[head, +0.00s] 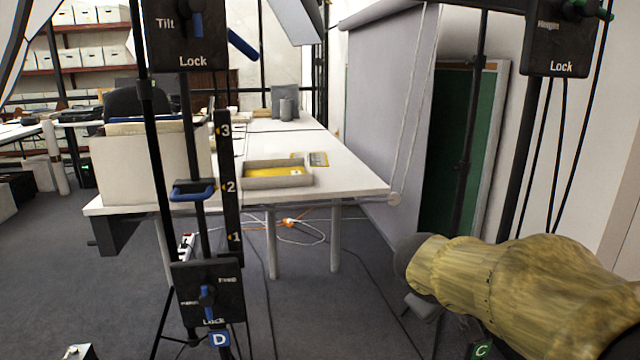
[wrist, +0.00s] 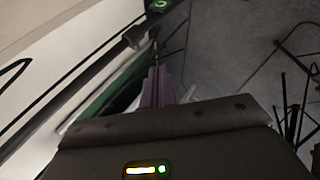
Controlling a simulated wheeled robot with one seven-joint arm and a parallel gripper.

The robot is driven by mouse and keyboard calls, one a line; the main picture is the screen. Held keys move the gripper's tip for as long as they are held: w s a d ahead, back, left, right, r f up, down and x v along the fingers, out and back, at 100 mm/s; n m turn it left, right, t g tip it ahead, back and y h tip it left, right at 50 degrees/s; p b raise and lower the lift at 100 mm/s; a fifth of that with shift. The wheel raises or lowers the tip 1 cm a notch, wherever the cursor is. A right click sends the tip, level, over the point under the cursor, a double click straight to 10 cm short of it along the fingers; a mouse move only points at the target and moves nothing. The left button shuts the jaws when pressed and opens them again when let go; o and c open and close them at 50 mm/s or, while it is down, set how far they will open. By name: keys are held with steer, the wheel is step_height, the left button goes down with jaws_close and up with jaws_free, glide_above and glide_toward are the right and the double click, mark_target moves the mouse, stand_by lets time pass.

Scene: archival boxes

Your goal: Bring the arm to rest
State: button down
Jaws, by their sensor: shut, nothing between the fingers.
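My gripper (wrist: 157,80) shows in the wrist view as two slim purplish fingers close together beyond the dark wrist body. They are shut and hold nothing. The gripper is in the air, with grey floor and a green panel beyond it. In the head view my arm, with a yellow-brown patterned surface, reaches in from the lower right. The fingers cannot be made out there.
A white table (head: 345,178) bears a large cream box (head: 150,165) and a shallow grey tray (head: 280,182) with yellow inside. Black stands with knobs rise in front. A grey screen (head: 385,110) and green board (head: 440,150) stand right. Grey floor (head: 330,310) has cables.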

steer(key=s+a+f+m+g+y+p, duration=0.2)
steer(key=s+a+f+m+y, duration=0.15)
steer(key=s+f, duration=0.3)
steer(key=s+a+f+m+g+y+p, duration=0.2)
steer(key=s+a+f+y, duration=0.15)
steer(key=s+f, duration=0.3)
step_height(320, 180, up, 36)
steer(key=h+p, duration=0.1)
steer(key=p, duration=3.5)
steer(key=shift+w+a, duration=0.25)
steer(key=shift+a, duration=0.05)
